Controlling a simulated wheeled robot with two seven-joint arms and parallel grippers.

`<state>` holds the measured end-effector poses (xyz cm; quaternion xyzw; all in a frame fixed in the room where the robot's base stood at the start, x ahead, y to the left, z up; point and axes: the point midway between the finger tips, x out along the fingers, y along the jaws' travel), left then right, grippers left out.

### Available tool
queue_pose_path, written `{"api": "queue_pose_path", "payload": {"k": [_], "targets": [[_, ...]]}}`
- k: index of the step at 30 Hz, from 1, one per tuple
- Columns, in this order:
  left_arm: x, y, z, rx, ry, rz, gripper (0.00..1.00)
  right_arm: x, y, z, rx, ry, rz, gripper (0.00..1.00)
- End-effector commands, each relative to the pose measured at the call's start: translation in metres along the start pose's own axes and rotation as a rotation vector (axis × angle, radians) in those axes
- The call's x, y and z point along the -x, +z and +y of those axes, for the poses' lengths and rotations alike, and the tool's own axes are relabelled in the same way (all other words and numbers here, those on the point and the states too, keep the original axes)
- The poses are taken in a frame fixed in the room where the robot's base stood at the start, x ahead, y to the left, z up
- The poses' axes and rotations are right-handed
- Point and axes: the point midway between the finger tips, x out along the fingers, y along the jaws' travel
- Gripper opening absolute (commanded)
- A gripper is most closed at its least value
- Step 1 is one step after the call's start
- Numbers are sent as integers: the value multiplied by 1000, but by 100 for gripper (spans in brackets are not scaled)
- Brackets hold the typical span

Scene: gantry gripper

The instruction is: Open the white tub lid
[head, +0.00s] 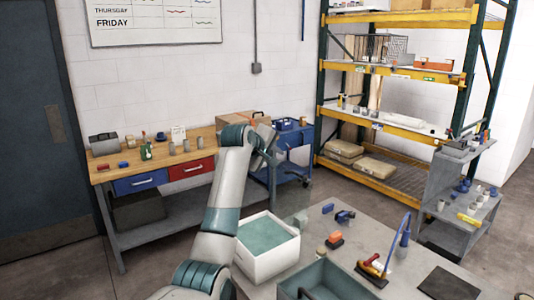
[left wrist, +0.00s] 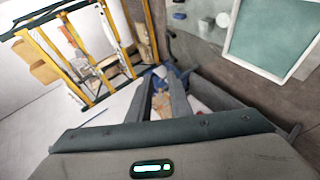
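The white tub (head: 246,264) stands on the grey table, in front of and below my raised left arm in the head view. A flat teal-green surface (head: 268,233) fills its top inside a white rim; I cannot tell whether this is a lid or the inside. The tub also shows at the upper right of the left wrist view (left wrist: 228,52), off to the side of the fingers. My left gripper (head: 268,148) is raised well above and beyond the tub, touching nothing I can see. In the left wrist view its fingers (left wrist: 162,84) are apart with nothing between them. My right gripper is out of view.
A grey-green open bin (head: 335,284) stands at the table's front. Small blue, orange and red items and a dark mat (head: 449,284) lie to the right. A wooden workbench (head: 160,165), a blue cart (head: 297,150) and a yellow shelf rack (head: 390,125) stand behind.

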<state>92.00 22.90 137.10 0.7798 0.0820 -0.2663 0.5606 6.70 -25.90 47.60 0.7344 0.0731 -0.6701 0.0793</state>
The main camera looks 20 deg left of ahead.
Motion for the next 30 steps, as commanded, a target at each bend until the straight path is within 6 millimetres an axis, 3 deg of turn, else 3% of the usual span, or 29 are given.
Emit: {"api": "queue_pose_path", "payload": {"k": [11,30], "targets": [[32,0,-2,0,4,3,18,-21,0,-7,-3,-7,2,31],[153,1,-1,-1,5,2,18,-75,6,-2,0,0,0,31]]}}
